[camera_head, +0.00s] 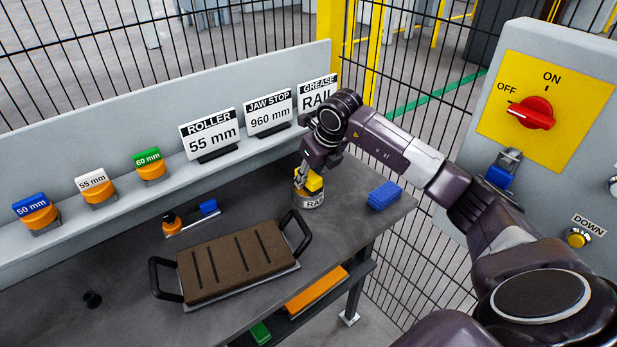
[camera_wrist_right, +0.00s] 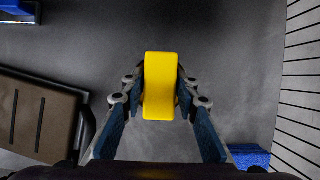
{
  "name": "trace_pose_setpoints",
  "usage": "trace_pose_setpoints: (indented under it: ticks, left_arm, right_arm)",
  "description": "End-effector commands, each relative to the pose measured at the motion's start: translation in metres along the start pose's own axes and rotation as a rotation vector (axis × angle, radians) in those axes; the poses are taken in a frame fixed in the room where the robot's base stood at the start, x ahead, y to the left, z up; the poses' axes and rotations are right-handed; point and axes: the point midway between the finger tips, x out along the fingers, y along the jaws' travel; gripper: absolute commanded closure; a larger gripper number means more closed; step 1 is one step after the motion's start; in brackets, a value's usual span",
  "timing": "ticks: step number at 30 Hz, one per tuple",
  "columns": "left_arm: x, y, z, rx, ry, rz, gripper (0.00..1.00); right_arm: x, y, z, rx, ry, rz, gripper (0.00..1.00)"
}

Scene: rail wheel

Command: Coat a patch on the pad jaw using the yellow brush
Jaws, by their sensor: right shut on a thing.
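The yellow brush (camera_head: 312,182) is held in my right gripper (camera_head: 308,174), upright over the tin labelled RAIL (camera_head: 312,201). In the right wrist view the yellow top of the brush (camera_wrist_right: 160,85) sits between the two fingers. The brush's lower end is hidden, so I cannot tell how deep it is in the tin. The pad jaw (camera_head: 237,262) lies on the bench to the left, a brown slotted pad with two black handles; part of it shows in the wrist view (camera_wrist_right: 38,118). My left gripper is not in view.
A blue block (camera_head: 384,195) lies right of the tin. An orange-and-blue tool (camera_head: 188,218) lies behind the pad. A shelf (camera_head: 130,205) at the back bears orange rollers and signs. A control panel (camera_head: 545,120) stands at right. Bare bench (camera_head: 345,225) lies in front of the tin.

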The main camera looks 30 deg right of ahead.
Motion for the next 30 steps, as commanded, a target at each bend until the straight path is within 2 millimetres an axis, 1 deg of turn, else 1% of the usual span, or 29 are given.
trace_pose_setpoints:
  ticks: [18, 23, 30]
  left_arm:
    - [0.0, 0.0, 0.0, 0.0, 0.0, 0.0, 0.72]
    - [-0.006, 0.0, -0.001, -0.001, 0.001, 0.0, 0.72]
    - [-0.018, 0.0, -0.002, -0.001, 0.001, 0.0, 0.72]
  right_arm:
    - [0.001, 0.001, -0.002, -0.001, 0.006, 0.001, 0.91]
    - [-0.008, 0.001, 0.002, -0.001, 0.005, 0.0, 0.91]
    - [-0.027, 0.0, 0.011, 0.0, 0.001, 0.0, 0.91]
